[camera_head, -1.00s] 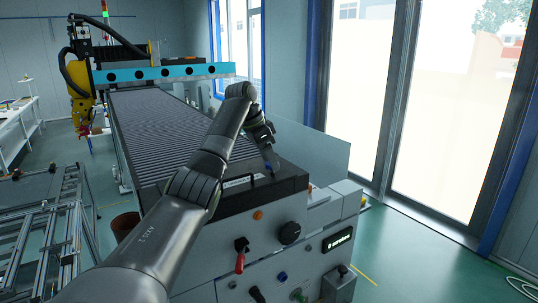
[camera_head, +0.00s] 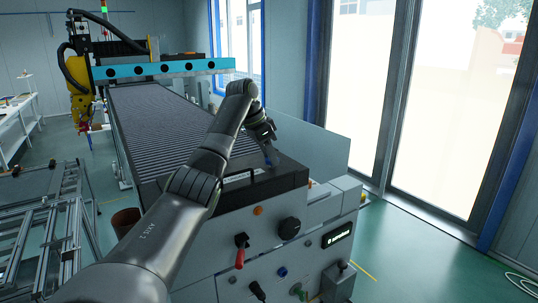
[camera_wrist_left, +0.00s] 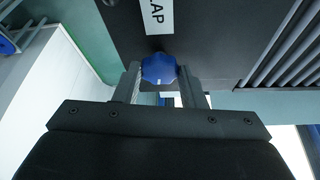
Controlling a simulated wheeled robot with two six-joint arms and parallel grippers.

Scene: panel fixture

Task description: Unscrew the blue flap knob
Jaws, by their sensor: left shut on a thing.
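The blue flap knob (camera_wrist_left: 159,69) sits between the two fingertips of my left gripper (camera_wrist_left: 158,78) in the left wrist view. The fingers touch it on both sides and are shut on it. A white label ending in "LAP" (camera_wrist_left: 157,16) is on the dark panel beside the knob. In the head view my left gripper (camera_head: 271,159) points down at the dark top of the machine (camera_head: 285,178), near its front right corner. A small bit of blue shows at the fingertips there. My right gripper does not show.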

